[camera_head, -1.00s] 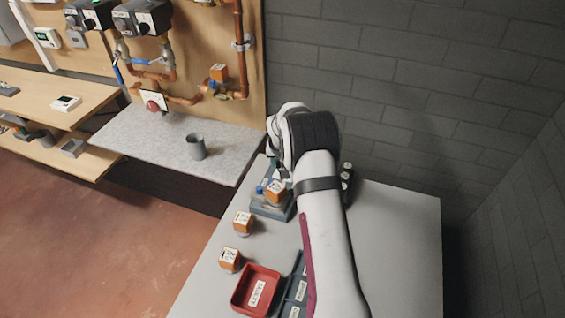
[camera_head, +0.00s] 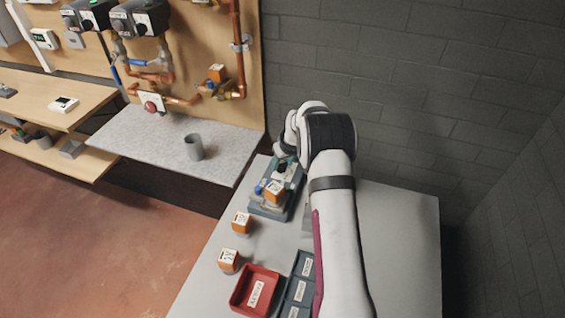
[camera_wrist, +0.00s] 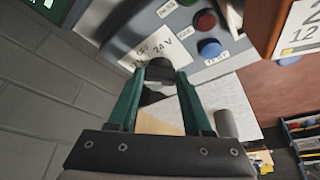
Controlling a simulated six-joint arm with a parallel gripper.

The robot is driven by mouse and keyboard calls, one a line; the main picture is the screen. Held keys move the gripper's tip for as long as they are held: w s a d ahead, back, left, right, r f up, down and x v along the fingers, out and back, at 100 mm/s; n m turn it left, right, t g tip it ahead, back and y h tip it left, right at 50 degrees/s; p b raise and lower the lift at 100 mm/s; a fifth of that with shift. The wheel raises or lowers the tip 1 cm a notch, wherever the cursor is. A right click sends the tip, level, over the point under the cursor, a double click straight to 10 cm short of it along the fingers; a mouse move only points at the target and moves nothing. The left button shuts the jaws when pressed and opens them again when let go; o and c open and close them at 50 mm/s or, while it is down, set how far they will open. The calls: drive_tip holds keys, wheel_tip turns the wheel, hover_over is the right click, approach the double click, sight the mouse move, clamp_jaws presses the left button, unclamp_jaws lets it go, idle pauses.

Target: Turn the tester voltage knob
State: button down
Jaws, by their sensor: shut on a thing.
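The grey tester (camera_head: 266,209) stands on the white table, with an orange block-shaped actuator (camera_head: 274,191) on it. In the wrist view, its sloped panel (camera_wrist: 222,68) carries a black voltage knob (camera_wrist: 159,69) beside a white label reading 24 V (camera_wrist: 171,47). My gripper (camera_wrist: 160,74) has its two green fingers on either side of the knob, shut on it. In the head view my gripper (camera_head: 284,166) is at the tester's far end, and the knob cannot be made out there.
A red button (camera_wrist: 205,20) and a blue button (camera_wrist: 209,47) sit close to the knob. Orange actuators (camera_head: 241,222) (camera_head: 229,260), a red tray (camera_head: 256,291) and a grey sectioned tray (camera_head: 298,290) lie nearer on the table. A brick wall (camera_head: 400,90) stands behind.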

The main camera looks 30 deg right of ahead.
idle(0.3)
drive_tip(key=shift+c, duration=1.6)
unclamp_jaws()
drive_tip(key=v, duration=1.5)
drive_tip(key=shift+r, duration=0.4)
